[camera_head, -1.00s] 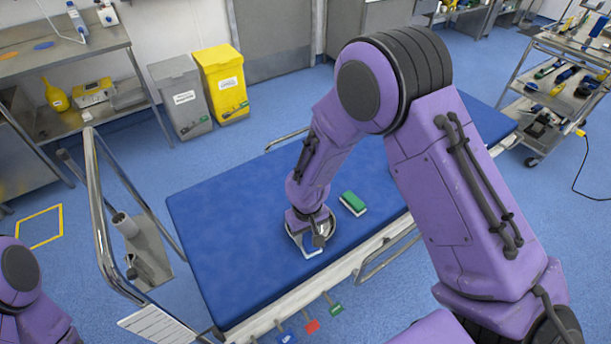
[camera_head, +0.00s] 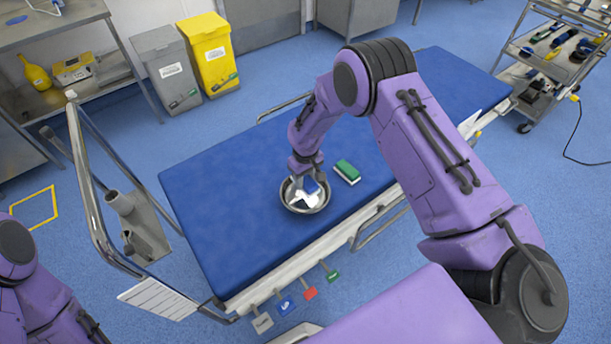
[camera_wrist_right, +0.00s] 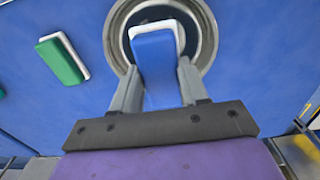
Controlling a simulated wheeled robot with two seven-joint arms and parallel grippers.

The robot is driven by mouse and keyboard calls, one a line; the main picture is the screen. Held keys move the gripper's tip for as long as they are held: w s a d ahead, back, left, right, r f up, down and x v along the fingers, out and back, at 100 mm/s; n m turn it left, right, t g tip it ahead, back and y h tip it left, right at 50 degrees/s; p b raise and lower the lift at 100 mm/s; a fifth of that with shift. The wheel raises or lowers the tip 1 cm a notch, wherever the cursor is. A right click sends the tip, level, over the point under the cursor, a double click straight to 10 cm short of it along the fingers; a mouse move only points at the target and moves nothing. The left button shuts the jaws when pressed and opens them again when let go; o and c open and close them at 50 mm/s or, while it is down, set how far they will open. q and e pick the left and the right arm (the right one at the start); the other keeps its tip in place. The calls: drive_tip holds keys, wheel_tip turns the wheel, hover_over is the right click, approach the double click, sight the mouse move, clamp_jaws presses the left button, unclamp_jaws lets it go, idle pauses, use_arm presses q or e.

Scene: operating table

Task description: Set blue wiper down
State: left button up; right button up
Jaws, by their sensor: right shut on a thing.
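The blue wiper (camera_wrist_right: 158,62), a blue block with a white layer, is between the fingers of my right gripper (camera_wrist_right: 160,82) in the right wrist view. In the head view the blue wiper (camera_head: 311,187) shows in front of my right gripper (camera_head: 305,178), over a round metal bowl (camera_head: 322,206) on the blue operating table (camera_head: 225,220). The bowl also shows behind the wiper in the wrist view (camera_wrist_right: 118,42). I cannot tell whether the wiper touches the bowl. Only part of my left arm shows at the lower left; its gripper is out of view.
A green and white wiper (camera_head: 347,171) lies on the table just right of the bowl. The table's left part is clear. Metal rails (camera_head: 90,190) stand at its left end, and coloured tags (camera_head: 310,293) hang along the near edge. A tool trolley (camera_head: 550,60) stands at the back right.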

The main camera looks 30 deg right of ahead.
sight(305, 187)
wheel_tip(305, 187, down, 6)
drive_tip(key=b, duration=0.3)
drive_tip(key=shift+r+b, duration=0.2)
drive_tip(key=shift+b, duration=0.2)
use_arm(q)
wheel_tip(305, 187, down, 5)
drive_tip(key=shift+r, duration=0.1)
use_arm(e)
drive_tip(key=o, duration=1.2)
drive_tip(key=shift+r, duration=0.15)
wheel_tip(305, 187, up, 7)
drive_tip(key=p, duration=0.6)
drive_tip(key=shift+r+p, duration=0.15)
drive_tip(key=shift+p, duration=0.15)
use_arm(q)
wheel_tip(305, 187, up, 6)
use_arm(e)
drive_tip(key=shift+f, duration=0.25)
use_arm(q)
drive_tip(key=shift+s, duration=0.1)
use_arm(e)
drive_tip(key=shift+a, duration=0.1)
